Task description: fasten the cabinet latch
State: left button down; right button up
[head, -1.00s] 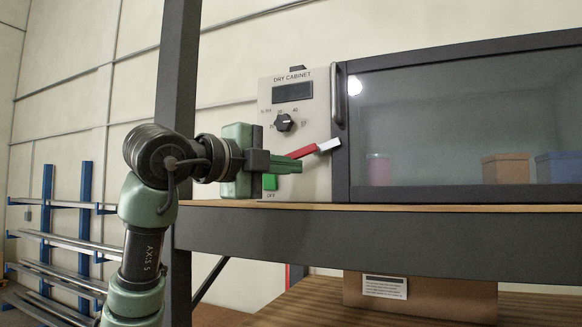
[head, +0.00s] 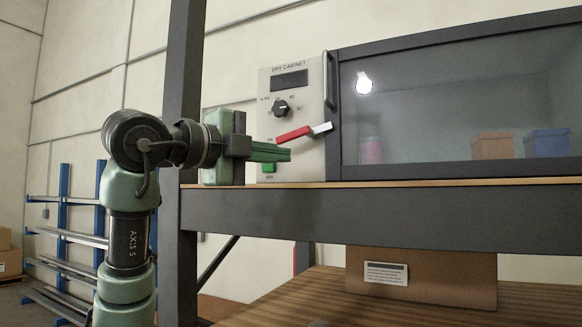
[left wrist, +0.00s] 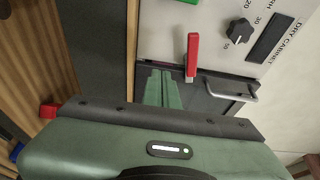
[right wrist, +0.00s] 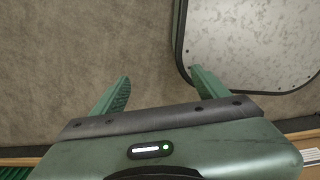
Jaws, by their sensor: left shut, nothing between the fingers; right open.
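The cabinet latch (head: 295,134) is a red lever with a pale metal end, on the front panel of the dry cabinet (head: 263,110). It slants up to the right, its pale end near the door's left edge; I cannot tell if it engages the door. It also shows in the left wrist view (left wrist: 192,57). My left gripper (head: 285,153) is shut and empty, its tips just below the red lever. In the left wrist view its fingers (left wrist: 161,88) lie beside the lever, apparently apart from it. My right gripper (right wrist: 160,77) is open and empty, away from the latch.
The glass door (head: 450,105) looks closed, with a dark handle (head: 331,80) at its left. A black knob (head: 280,108) sits above the latch and a green switch (head: 268,168) below. A dark post (head: 183,60) stands left of the panel. A cardboard box (head: 430,275) is below.

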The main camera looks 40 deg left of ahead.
pick_arm(q)
jog(key=s, duration=0.1)
jog(key=s+r, duration=0.1)
jog(key=s, duration=0.3)
jog(key=shift+r, duration=0.3)
pick_arm(e)
jog(key=shift+a+f, duration=0.2)
jog(key=shift+a, duration=0.25)
jog(key=shift+a+f, duration=0.2)
jog(key=shift+a, duration=0.25)
pick_arm(q)
jog(key=shift+d, duration=0.1)
